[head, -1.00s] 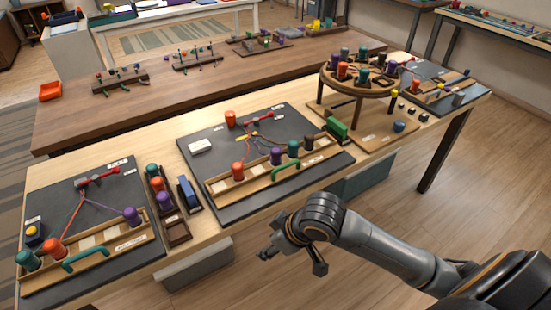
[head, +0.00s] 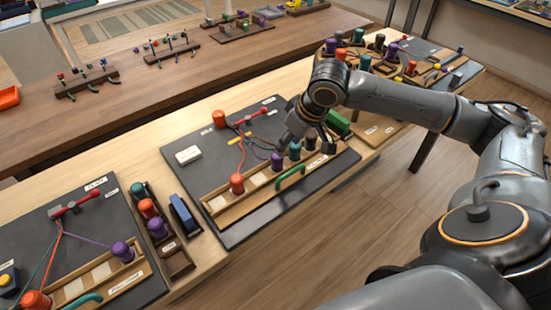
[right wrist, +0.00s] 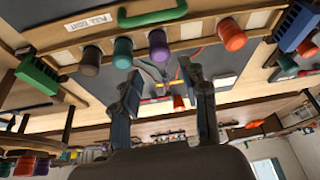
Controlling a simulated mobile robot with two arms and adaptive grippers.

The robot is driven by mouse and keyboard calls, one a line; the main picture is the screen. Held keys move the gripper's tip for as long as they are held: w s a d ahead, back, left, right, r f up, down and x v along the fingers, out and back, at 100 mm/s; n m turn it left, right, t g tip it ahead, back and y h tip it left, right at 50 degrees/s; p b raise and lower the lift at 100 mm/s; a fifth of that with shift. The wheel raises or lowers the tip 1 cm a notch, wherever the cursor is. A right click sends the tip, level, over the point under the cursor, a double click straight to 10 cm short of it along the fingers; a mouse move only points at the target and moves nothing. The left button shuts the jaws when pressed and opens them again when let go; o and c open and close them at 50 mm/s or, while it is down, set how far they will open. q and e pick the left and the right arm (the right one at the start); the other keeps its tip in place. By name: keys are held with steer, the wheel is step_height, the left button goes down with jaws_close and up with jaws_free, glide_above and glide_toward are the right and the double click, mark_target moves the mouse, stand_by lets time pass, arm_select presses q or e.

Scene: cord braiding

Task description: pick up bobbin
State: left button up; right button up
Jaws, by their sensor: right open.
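The middle dark board (head: 230,238) carries a wooden rack with several bobbins: orange (head: 237,184), purple (head: 277,162), teal (head: 295,150) and dark brown (head: 310,144). Another orange bobbin (head: 218,118) stands at the board's back left. My right gripper (head: 304,138) is over the rack's right part, partly hiding the board. In the right wrist view its fingers (right wrist: 165,88) are open with nothing held. The brown (right wrist: 90,61), teal (right wrist: 123,52), purple (right wrist: 158,46) and orange (right wrist: 231,36) rack bobbins show beyond the fingers. My left gripper is not in view.
A green handle (head: 290,177) stands at the rack's front. A green block (head: 338,122) is right of the board. A bobbin tray and blue block (head: 184,212) lie left.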

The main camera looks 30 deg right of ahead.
mark_target(277, 158)
steer(key=x, duration=0.3)
steer(key=shift+w+f, duration=0.2)
steer(key=shift+w, duration=0.05)
steer(key=x, duration=0.6)
steer(key=shift+w+f, duration=0.2)
steer(key=shift+f, duration=0.1)
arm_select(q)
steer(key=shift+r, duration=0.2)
arm_select(e)
jaws_close()
